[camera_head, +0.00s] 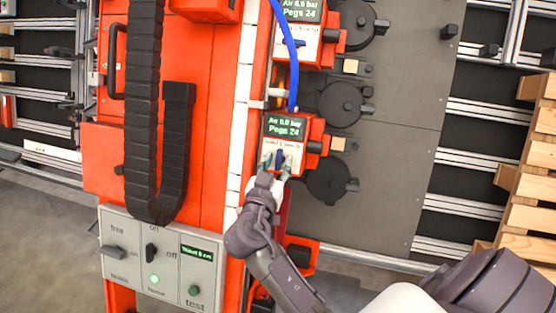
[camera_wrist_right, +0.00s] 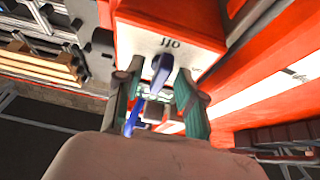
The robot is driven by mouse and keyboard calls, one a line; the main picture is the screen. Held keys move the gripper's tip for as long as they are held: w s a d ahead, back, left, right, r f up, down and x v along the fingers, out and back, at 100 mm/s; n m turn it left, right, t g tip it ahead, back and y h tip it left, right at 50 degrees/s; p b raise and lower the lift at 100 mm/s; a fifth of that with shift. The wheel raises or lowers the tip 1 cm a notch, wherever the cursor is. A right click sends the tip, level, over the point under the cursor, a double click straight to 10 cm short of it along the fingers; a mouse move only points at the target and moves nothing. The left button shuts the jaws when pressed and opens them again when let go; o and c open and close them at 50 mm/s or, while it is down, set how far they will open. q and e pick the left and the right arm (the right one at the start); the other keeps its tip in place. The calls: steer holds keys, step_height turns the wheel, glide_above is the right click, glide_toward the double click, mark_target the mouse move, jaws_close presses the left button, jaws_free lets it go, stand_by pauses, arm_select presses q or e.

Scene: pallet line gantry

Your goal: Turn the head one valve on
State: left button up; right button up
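The lower head unit is a red and white box (camera_head: 312,150) whose green display reads Air 0.0 bar, Pegs 24. A blue valve lever (camera_head: 280,157) stands upright on its white face. My right gripper (camera_head: 275,164) is at this lever. In the right wrist view the blue lever (camera_wrist_right: 161,70) points at the "off" label on the white plate (camera_wrist_right: 178,40). The fingers of my right gripper (camera_wrist_right: 160,82) stand on both sides of the lever, with visible gaps between. My left gripper is not in view.
An upper head unit (camera_head: 298,45) reads about Air 6.6 bar, with its blue lever lying sideways. A blue hose (camera_head: 290,55) runs between the units. A grey control box (camera_head: 165,255) sits lower left, a black cable chain (camera_head: 143,100) above it. Wooden pallets (camera_head: 530,190) stand at right.

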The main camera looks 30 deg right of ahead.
steer(key=shift+c, duration=0.3)
jaws_close()
steer(key=shift+n, duration=0.5)
steer(key=n+y+p, duration=0.1)
steer(key=n+t+p, duration=0.1)
steer(key=n, duration=0.1)
steer(key=shift+s+d+r+t+y, duration=0.1)
steer(key=shift+r+t+y, duration=0.1)
steer(key=shift+t+y, duration=0.15)
steer(key=n+y+p, duration=0.2)
steer(key=n+p, duration=0.3)
steer(key=p, duration=0.1)
steer(key=n+y+p, duration=0.3)
steer(key=n+p, duration=0.2)
steer(key=p, duration=0.2)
steer(key=r+n+y+p, duration=0.1)
steer(key=n+y+p, duration=0.1)
steer(key=n+p, duration=0.3)
steer(key=shift+d+n+p, duration=0.3)
steer(key=shift+n+p, duration=0.1)
steer(key=shift+p, duration=0.8)
steer(key=shift+f+n+y+p, duration=0.25)
steer(key=shift+n+y+p, duration=0.3)
steer(key=shift+n+p, duration=0.4)
steer(key=shift+f+g, duration=0.1)
steer(key=shift+g, duration=0.35)
